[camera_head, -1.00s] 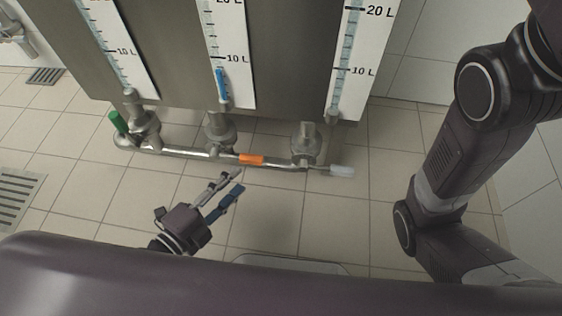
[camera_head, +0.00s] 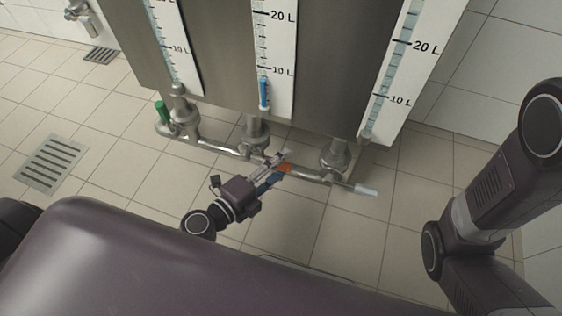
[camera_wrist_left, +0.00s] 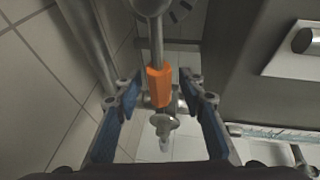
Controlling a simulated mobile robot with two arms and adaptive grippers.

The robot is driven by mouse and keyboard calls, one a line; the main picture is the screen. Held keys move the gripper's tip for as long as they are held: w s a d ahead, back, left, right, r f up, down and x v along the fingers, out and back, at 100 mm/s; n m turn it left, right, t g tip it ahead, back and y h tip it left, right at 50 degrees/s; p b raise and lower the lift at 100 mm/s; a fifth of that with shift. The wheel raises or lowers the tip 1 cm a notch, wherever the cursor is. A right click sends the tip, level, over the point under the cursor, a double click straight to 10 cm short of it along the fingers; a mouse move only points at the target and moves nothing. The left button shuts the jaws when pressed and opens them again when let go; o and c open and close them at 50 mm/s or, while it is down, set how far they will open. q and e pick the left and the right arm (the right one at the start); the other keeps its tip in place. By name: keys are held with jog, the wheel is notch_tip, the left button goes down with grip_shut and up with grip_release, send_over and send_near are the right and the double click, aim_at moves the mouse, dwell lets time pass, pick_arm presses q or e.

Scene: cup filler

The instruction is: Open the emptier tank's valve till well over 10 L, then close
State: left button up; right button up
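A steel tank unit (camera_head: 340,60) carries three level gauges. The middle gauge (camera_head: 276,45) shows a solid blue column (camera_head: 264,92) ending a little below 10 L. The left gauge (camera_head: 176,50) and right gauge (camera_head: 408,65) show pale blue tubes running above 10 L. Below are valves with a green handle (camera_head: 162,111), an orange handle (camera_head: 285,168) and a white handle (camera_head: 365,189). My left gripper (camera_head: 281,166) is open at the orange handle. In the left wrist view the orange grip (camera_wrist_left: 158,86) lies between the parted fingers (camera_wrist_left: 165,97); contact is not visible. My right gripper is out of view.
A horizontal steel pipe (camera_head: 220,146) runs below the tanks near the valves. A tap (camera_head: 78,12) is on the wall at far left. Floor drains (camera_head: 48,165) lie on the left. The tiled floor in front is clear. My right arm stands at the right.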

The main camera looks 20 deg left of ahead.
pick_arm(q)
jog(key=shift+c, duration=0.4)
grip_shut()
jog(key=shift+w, duration=0.1)
